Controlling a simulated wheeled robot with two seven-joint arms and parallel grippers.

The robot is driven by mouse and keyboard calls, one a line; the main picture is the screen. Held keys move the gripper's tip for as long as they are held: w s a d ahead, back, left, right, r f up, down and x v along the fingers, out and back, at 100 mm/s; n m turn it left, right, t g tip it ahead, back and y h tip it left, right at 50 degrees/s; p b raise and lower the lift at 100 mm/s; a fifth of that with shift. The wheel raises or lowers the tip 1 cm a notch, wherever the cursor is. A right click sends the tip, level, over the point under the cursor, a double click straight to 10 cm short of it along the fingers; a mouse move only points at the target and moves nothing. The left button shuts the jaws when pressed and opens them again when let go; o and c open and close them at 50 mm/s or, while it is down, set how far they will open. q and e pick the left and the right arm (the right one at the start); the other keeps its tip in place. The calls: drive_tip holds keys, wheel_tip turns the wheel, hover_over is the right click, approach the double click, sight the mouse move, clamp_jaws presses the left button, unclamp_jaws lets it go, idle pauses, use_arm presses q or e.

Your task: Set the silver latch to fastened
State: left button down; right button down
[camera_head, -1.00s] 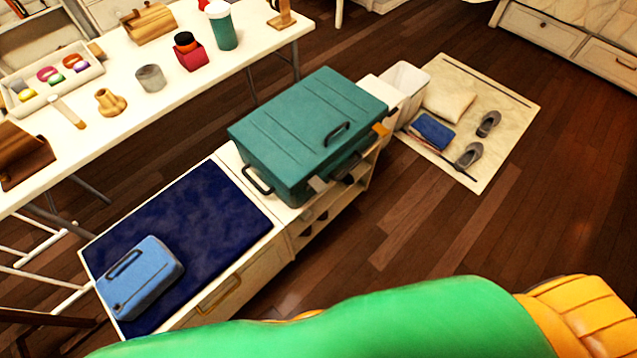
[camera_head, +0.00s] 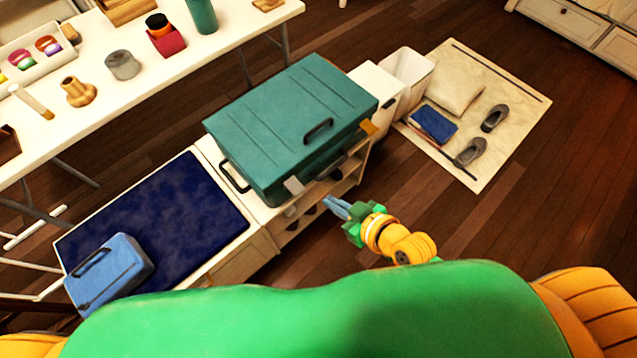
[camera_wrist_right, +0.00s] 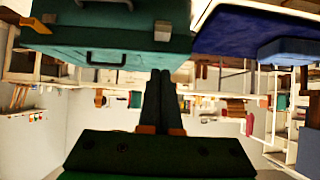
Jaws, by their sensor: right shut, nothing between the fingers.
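A teal suitcase (camera_head: 290,130) lies closed on a white shelf unit. Its silver latch (camera_head: 293,185) is a small grey tab on the front side, near the left corner. The silver latch (camera_wrist_right: 162,30) also shows at the top of the right wrist view, beyond the fingertips. I cannot tell whether it is fastened. An orange latch (camera_head: 368,128) is at the other end of the same side. My right gripper (camera_head: 334,206) is shut and empty, in front of the suitcase and apart from the silver latch. My left gripper is not in view.
The suitcase has a black front handle (camera_head: 336,168) between the latches and a side handle (camera_head: 234,178). A blue case (camera_head: 108,275) lies on the dark blue mat (camera_head: 160,215) at left.

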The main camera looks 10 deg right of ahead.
drive_tip(key=shift+a+r, duration=0.2)
drive_tip(key=b, duration=0.3)
approach(295, 186)
drive_tip(key=w+a+r, duration=0.1)
drive_tip(key=w, duration=0.1)
drive_tip(key=f, duration=0.1)
drive_tip(key=f+b, duration=0.1)
drive_tip(key=f, duration=0.1)
drive_tip(key=shift+w+a+f, duration=0.1)
drive_tip(key=shift+w+a, duration=0.1)
drive_tip(key=shift+a, duration=0.2)
drive_tip(key=shift+b, duration=0.35)
